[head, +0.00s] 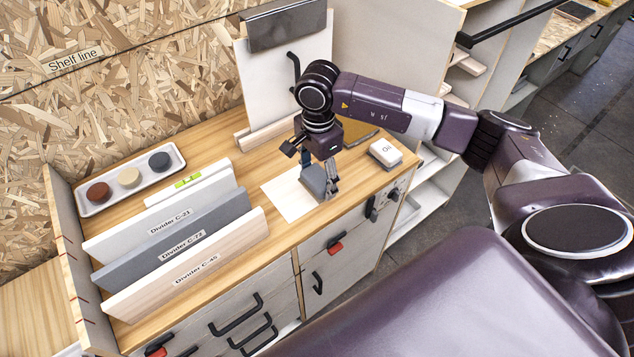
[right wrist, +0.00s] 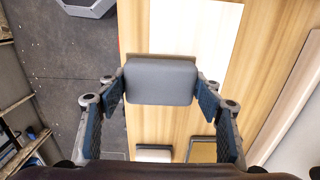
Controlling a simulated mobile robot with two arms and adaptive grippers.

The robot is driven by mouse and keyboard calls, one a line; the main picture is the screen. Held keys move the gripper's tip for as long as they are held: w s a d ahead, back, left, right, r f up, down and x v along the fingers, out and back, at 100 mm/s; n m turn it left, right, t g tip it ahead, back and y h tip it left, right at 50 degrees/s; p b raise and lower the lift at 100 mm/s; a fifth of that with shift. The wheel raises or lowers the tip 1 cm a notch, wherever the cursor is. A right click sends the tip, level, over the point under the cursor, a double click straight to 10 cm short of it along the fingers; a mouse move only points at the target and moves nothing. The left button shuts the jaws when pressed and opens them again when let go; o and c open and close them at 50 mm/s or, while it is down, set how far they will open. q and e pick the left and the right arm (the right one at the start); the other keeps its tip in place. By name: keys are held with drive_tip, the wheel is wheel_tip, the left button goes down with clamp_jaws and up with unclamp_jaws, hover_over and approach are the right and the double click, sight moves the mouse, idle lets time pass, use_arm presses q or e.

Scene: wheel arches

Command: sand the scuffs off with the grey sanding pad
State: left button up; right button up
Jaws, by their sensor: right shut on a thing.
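My right gripper (head: 325,178) is shut on the grey sanding pad (head: 313,180), with a finger on either side of it. In the right wrist view the gripper (right wrist: 161,88) has the pad (right wrist: 160,80) level between its fingers, with a thin brown edge showing behind it. A flat white panel (head: 284,197) lies on the wooden worktop, and the pad is at its right edge. The panel also shows beyond the pad in the right wrist view (right wrist: 195,28). I cannot tell whether the pad touches it. I make out no scuffs. My left gripper is out of view.
A white block marked "Oil" (head: 386,152) is right of the gripper. Upright dividers (head: 190,257) stand to the left, with a level (head: 188,182) behind. A clipped white board (head: 285,90) stands behind.

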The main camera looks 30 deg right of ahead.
wheel_tip(320, 180, up, 2)
drive_tip(key=shift+s+d+r+p, duration=0.1)
drive_tip(key=shift+s+p, duration=0.05)
drive_tip(key=shift+p, duration=0.2)
drive_tip(key=shift+r, duration=0.5)
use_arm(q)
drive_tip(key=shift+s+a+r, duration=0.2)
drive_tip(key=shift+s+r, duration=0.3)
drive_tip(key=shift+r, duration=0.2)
